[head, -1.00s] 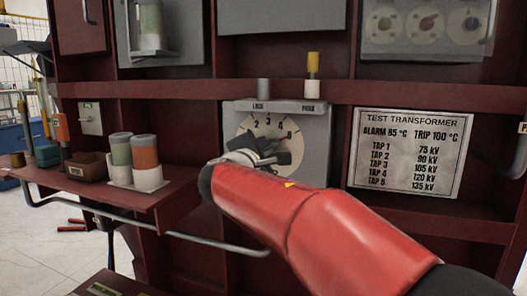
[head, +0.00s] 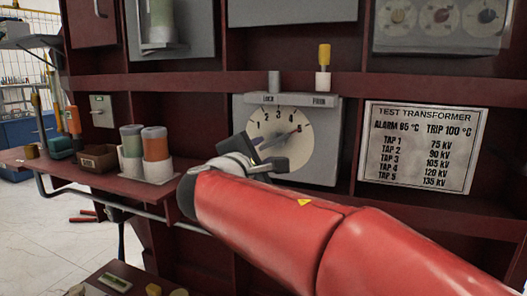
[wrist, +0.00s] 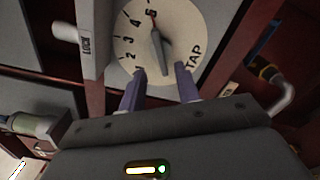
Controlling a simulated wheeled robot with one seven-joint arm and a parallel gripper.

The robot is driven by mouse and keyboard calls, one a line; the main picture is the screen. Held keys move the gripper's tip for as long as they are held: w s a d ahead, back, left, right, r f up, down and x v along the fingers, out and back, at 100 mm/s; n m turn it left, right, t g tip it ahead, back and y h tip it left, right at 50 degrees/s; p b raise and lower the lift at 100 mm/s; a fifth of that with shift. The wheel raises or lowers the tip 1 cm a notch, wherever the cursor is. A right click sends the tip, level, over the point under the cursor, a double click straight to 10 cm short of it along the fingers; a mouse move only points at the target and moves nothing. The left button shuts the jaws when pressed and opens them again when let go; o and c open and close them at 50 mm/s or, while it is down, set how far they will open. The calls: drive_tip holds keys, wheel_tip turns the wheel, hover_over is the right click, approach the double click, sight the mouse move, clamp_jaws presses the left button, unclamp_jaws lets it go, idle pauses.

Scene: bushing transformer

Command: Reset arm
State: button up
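The tap dial (head: 272,122) is a pale round face on a grey box (head: 318,165), marked with numbers. Its dark pointer (wrist: 160,48) points to 5 in the wrist view. My gripper (head: 258,152) is in front of the dial's lower left and hides part of it in the head view. In the wrist view, my gripper (wrist: 160,69) has two purple fingers spread apart with nothing held between them. The pointer lies beyond the fingertips and looks clear of them.
A yellow-topped plug (head: 324,62) stands above PARK, and a grey post (head: 274,82) above LOCK. A tap-voltage sign (head: 422,148) is at right. A red shelf (head: 125,192) at left holds green (head: 132,145) and orange (head: 155,145) cylinders and a brown box (head: 98,160).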

drive_tip(key=shift+d, duration=0.1)
drive_tip(key=s+d+f+m+g+p, duration=0.35)
drive_tip(key=s+d, duration=0.25)
drive_tip(key=d, duration=0.2)
drive_tip(key=s+d+f+m+g+p, duration=0.2)
drive_tip(key=s+d+f+m+g, duration=0.25)
drive_tip(key=s+d, duration=0.2)
drive_tip(key=s+f+m+g+y+p, duration=0.3)
drive_tip(key=s+f+m+y, duration=0.3)
drive_tip(key=s+m, duration=0.5)
drive_tip(key=s+f+p, duration=0.1)
drive_tip(key=s+f, duration=0.1)
drive_tip(key=s, duration=0.1)
drive_tip(key=shift+s+d+f+y, duration=0.15)
drive_tip(key=shift+s+d+y, duration=0.2)
drive_tip(key=shift+y, duration=0.05)
